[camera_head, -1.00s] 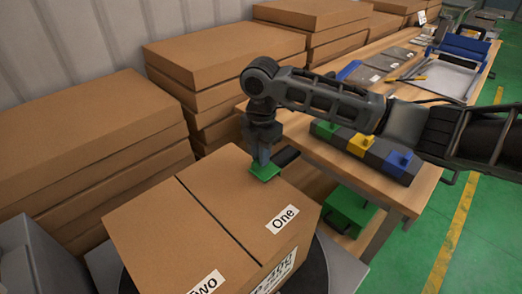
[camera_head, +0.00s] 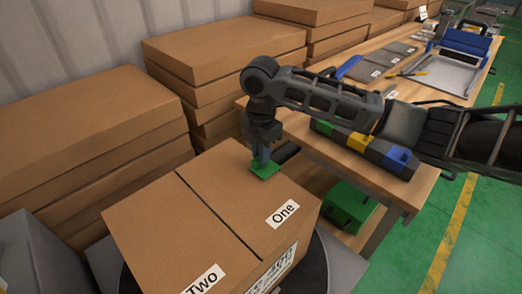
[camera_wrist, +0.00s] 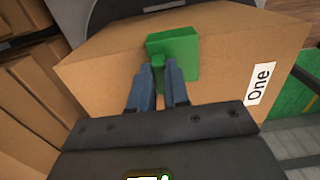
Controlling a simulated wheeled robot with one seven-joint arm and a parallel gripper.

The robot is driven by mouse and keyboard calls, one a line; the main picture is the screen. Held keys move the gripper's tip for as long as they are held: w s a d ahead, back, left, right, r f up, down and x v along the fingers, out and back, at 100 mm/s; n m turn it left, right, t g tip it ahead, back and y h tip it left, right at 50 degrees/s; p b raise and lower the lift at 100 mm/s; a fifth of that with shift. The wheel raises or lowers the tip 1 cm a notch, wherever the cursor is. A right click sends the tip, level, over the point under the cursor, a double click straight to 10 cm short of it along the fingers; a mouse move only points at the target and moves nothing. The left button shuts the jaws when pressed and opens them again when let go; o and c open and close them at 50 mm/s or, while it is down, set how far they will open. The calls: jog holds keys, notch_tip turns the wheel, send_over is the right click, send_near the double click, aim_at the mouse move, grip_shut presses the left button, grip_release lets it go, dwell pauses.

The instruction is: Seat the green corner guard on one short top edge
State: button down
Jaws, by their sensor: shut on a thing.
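The green corner guard (camera_head: 265,170) is at the right-hand top edge of the cardboard box (camera_head: 165,235), roughly midway along it. My gripper (camera_head: 262,158) is above the guard, shut on its small upright tab. In the wrist view the two blue-grey fingertips (camera_wrist: 163,84) close around the tab, and the guard (camera_wrist: 178,48) shows as two green faces against the box (camera_wrist: 105,75). It looks touching or very close to the box; I cannot tell whether it sits flush. The guard's underside is hidden.
The box stands on a dark round plate (camera_head: 316,268). Stacks of flat cartons (camera_head: 85,150) stand behind and left. A wooden bench (camera_head: 430,181) at right holds a row of green, yellow and blue tabbed pieces (camera_head: 402,156). A green box (camera_head: 350,206) sits below it.

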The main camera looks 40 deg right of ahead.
jog(key=c, duration=1)
grip_release()
jog(key=shift+r, duration=0.1)
notch_tip(320, 180, up, 8)
jog(key=shift+f+b, duration=0.15)
jog(key=shift+b, duration=0.15)
